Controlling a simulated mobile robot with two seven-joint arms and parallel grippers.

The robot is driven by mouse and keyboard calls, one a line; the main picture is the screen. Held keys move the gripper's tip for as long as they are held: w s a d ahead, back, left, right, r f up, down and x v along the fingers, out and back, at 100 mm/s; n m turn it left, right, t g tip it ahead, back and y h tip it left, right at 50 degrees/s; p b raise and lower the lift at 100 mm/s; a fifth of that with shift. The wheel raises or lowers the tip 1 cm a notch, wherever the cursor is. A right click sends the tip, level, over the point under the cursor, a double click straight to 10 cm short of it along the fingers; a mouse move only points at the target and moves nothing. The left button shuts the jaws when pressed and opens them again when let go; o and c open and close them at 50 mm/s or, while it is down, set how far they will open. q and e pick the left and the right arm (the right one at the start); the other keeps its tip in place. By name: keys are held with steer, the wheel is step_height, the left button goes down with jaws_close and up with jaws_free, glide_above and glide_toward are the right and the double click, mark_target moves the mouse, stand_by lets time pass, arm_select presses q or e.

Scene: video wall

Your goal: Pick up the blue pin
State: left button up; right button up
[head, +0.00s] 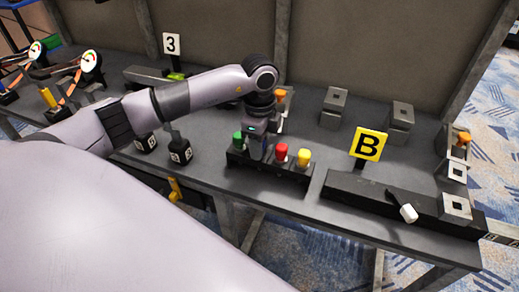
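A black rack (290,174) stands at the front of the dark table. It holds a green pin (238,141), a red pin (281,153) and a yellow pin (303,157) in a row. My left gripper (257,154) points down over the rack, in the gap between the green and red pins. I cannot make out a blue pin; the gripper covers that spot. The fingers are too small and dark to tell whether they are open or shut. My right gripper is not in view.
A yellow B sign (369,144) and a white-headed hammer (407,212) are to the right. Grey blocks (333,107) stand behind. Black marked blocks (180,151) are left of the rack. An upright panel (390,50) closes off the back.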

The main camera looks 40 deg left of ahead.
arm_select(q)
steer(key=shift+w+r, duration=0.1)
steer(key=shift+r, duration=0.4)
step_height(320, 180, up, 19)
steer(key=p, duration=0.2)
stand_by(0.4)
stand_by(0.4)
